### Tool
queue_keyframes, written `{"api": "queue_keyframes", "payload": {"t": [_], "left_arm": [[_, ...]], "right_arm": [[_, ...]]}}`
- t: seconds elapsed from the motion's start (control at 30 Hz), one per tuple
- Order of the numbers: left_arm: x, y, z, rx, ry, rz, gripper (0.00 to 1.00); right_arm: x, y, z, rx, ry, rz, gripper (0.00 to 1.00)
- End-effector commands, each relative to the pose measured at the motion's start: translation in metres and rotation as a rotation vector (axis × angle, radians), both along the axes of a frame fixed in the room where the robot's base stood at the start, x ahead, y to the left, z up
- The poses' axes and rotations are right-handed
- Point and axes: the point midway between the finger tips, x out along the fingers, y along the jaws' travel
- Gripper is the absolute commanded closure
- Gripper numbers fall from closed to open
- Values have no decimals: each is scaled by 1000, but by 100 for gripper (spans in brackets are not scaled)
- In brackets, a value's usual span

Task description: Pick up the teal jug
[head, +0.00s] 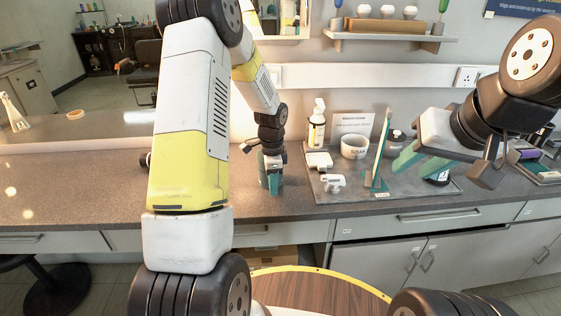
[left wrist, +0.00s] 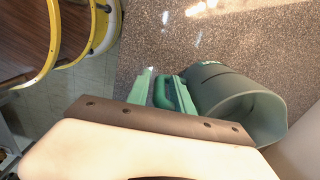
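The teal jug (head: 273,182) stands on the counter left of the grey tray, partly hidden by my left gripper in the head view. In the left wrist view the jug (left wrist: 215,82) is a grey-green vessel, its open mouth facing the lower right, its handle (left wrist: 163,90) towards my fingers. My left gripper (left wrist: 163,82) has one finger on each side of the handle, with narrow gaps showing, so it looks open around it. My right gripper (head: 421,165) is open and empty, in front of the tray.
The counter left of the jug is mostly clear.

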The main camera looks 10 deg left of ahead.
Motion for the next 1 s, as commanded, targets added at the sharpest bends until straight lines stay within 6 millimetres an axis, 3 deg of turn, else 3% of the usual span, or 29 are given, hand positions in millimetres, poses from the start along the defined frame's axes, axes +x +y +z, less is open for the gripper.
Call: {"api": "queue_keyframes", "payload": {"t": [0.1,0.37,0.4,0.53,1.0], "left_arm": [[0,0,-14,1,1,1,73],[0,1,-17,1,-2,1,73],[0,1,-17,1,-2,1,75],[0,1,-17,1,-2,1,100],[0,1,-17,1,-2,1,100]], "right_arm": [[0,0,0,0,0,0,64],[0,0,0,0,0,0,64],[0,0,0,0,0,0,64],[0,0,0,0,0,0,64],[0,0,0,0,0,0,64]]}}
